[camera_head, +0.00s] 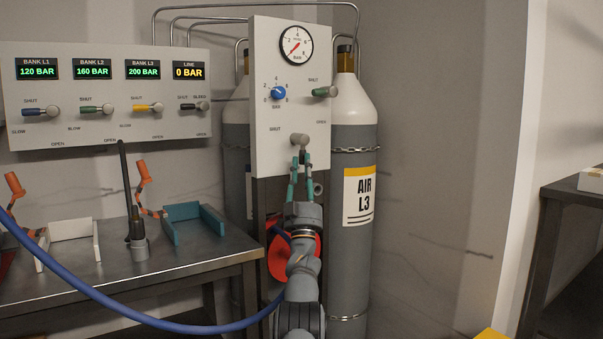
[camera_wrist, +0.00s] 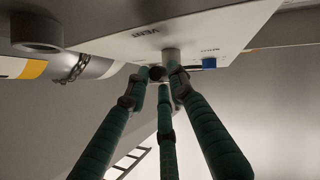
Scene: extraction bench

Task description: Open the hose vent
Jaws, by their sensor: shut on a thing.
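The hose vent valve has a grey hub (camera_head: 299,140) low on the white panel, with a SHUT mark to its left. The hub also shows in the wrist view (camera_wrist: 171,55), near an upside-down VENT label. My gripper (camera_head: 300,160) is right below the hub, its teal fingers reaching up. In the wrist view the fingertips (camera_wrist: 158,74) are closed around a dark round-ended piece beside the hub, seemingly the vent handle. The fingers hide most of this handle. It seems to point down from the hub, but its exact angle is unclear.
Above are a gauge (camera_head: 295,44) with its needle low, a blue regulator knob (camera_head: 278,92) and a green-handled valve (camera_head: 325,91). The LINE display (camera_head: 188,72) reads 0 BAR. An AIR L3 cylinder (camera_head: 352,250) stands close right. A blue hose (camera_head: 150,318) hangs at left.

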